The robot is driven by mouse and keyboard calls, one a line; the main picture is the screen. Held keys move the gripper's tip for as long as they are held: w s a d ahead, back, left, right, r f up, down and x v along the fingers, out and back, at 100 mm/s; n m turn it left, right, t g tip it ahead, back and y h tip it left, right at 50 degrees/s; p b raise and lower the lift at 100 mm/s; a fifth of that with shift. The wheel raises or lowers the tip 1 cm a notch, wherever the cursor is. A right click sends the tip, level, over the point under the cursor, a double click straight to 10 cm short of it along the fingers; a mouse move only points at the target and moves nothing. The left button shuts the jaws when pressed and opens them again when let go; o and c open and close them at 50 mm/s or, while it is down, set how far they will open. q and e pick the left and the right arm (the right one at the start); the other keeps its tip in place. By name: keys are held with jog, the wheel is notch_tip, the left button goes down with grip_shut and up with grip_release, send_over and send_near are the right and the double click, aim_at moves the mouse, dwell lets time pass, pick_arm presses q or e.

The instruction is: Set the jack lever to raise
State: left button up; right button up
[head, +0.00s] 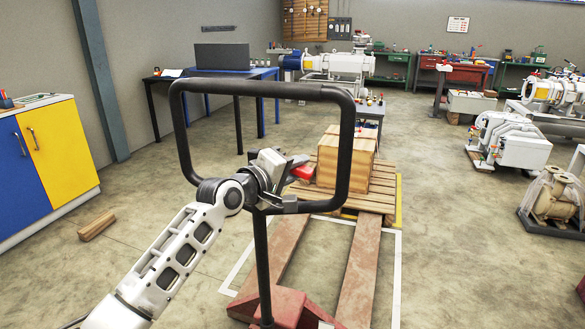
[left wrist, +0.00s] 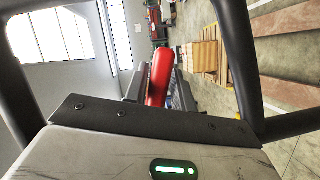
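The red jack lever (head: 303,172) sits inside the black loop handle (head: 348,150) of the pallet jack. My left gripper (head: 291,170) reaches the lever from the left, inside the loop. In the left wrist view, the red lever (left wrist: 160,78) shows between the dark gripper fingers (left wrist: 156,92), one on each side. Whether the fingers press on it cannot be made out. The lever's base is hidden behind my gripper. My right gripper is not in view.
The jack's reddish forks (head: 360,275) run under a wooden pallet (head: 378,200) carrying a wooden crate (head: 345,158). The loop's bars surround my left wrist closely. A blue and yellow cabinet (head: 58,150) stands left. A wood block (head: 96,226) lies on the floor.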

pick_arm(q)
jog(key=shift+o, duration=0.9)
jog(key=v, duration=1.6)
jog(key=shift+b, duration=0.4)
jog(key=shift+a, duration=0.1)
jog(key=s+a+f+m+y, duration=0.15)
jog(key=s+f, duration=0.25)
jog(key=f, duration=0.6)
jog(key=s+f+m+y, duration=0.2)
jog(key=s+f, duration=0.2)
jog(key=f, duration=0.6)
jog(key=s+a+f+m+g+y, duration=0.1)
jog(key=s+f+m+y, duration=0.1)
jog(key=s+f, duration=0.4)
jog(key=s+a+f+m+g+y, duration=0.1)
jog(key=s+a+f+m+y, duration=0.1)
jog(key=s+f+m, duration=0.2)
jog(key=s+f, duration=0.3)
jog(key=s, duration=0.3)
jog(key=shift+f+g, duration=0.2)
jog(key=shift+g, duration=0.1)
